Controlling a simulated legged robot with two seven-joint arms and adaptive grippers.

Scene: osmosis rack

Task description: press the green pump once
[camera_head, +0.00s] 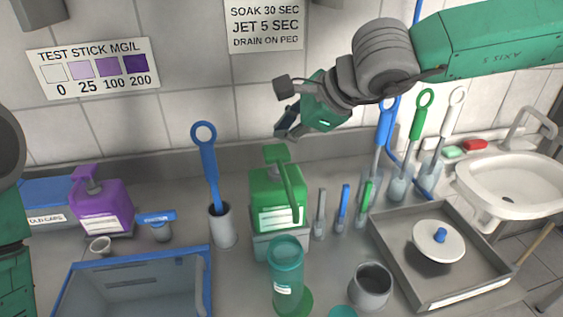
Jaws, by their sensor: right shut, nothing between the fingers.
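The green pump (276,200) is a green bottle with a pale label and a green pump head (277,154) on top. It stands upright on a grey block in the middle of the counter. My right gripper (283,130) is shut and empty, just above the pump head in the picture. I cannot tell whether it touches the head. My left gripper is not in view; only part of my left arm shows at the left edge.
A purple pump bottle (101,207) stands at the left behind a blue-rimmed bin (140,285). A teal bottle (287,275) stands in front of the green pump. A blue brush in a holder (221,226) is left of it, with several small brushes right. A grey tray (450,288) and sink (510,185) lie further right.

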